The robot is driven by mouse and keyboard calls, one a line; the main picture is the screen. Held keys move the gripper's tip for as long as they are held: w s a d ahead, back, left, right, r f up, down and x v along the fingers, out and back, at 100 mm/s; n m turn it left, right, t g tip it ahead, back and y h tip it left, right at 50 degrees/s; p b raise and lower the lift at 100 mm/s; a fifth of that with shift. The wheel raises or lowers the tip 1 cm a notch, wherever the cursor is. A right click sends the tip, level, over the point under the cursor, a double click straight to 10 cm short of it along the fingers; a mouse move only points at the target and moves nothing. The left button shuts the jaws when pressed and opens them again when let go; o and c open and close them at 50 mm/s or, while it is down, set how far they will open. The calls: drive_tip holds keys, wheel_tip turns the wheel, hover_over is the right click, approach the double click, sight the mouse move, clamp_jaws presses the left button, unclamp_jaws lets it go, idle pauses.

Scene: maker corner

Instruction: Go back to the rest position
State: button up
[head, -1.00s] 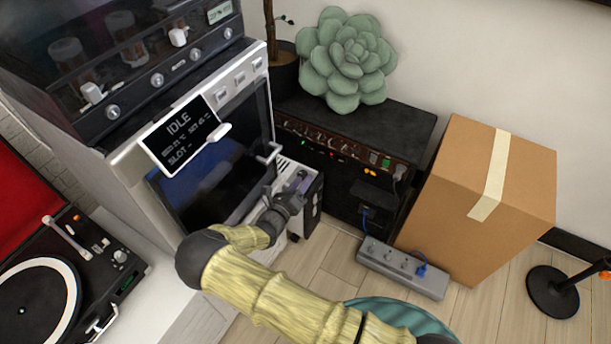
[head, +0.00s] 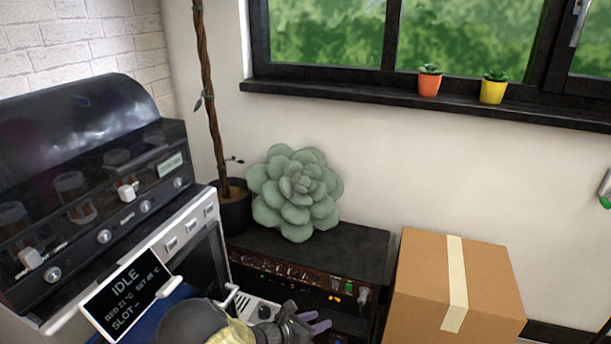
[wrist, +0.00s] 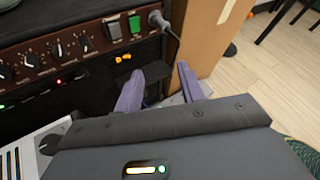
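My gripper (head: 316,321) is at the bottom of the head view, in front of the black amplifier and right of the white-fronted machine (head: 168,250). In the wrist view its two purple fingers (wrist: 160,72) stand apart with nothing between them, so it is open and empty. They point toward the amplifier's right end and the cardboard box, and touch neither as far as I can see. The machine's display (head: 125,297) reads IDLE. Most of my arm is below the head view's edge.
The black amplifier (head: 345,248) carries a green succulent-shaped object (head: 297,195). A taped cardboard box (head: 420,285) stands to its right. A potted plant (head: 236,212) is behind. Two small pots (head: 429,84) sit on the windowsill. Open floor (wrist: 262,70) shows beyond the box.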

drive_tip(key=s+d+r+m+g+y, duration=0.3)
drive_tip(key=s+d+r+m+y, duration=0.3)
drive_tip(key=s+r+m, duration=0.6)
drive_tip(key=s+d+r+m+g+y, duration=0.2)
drive_tip(key=s+d+r+m+y, duration=0.4)
drive_tip(key=m, duration=1.1)
wheel_tip(320, 180, up, 32)
drive_tip(key=p, duration=3.1)
drive_tip(key=shift+s+d+r+n+g+h+p, duration=0.2)
drive_tip(key=shift+s+d+n+g+h+p, duration=0.15)
drive_tip(key=shift+s+h, duration=0.1)
drive_tip(key=shift+a, duration=0.1)
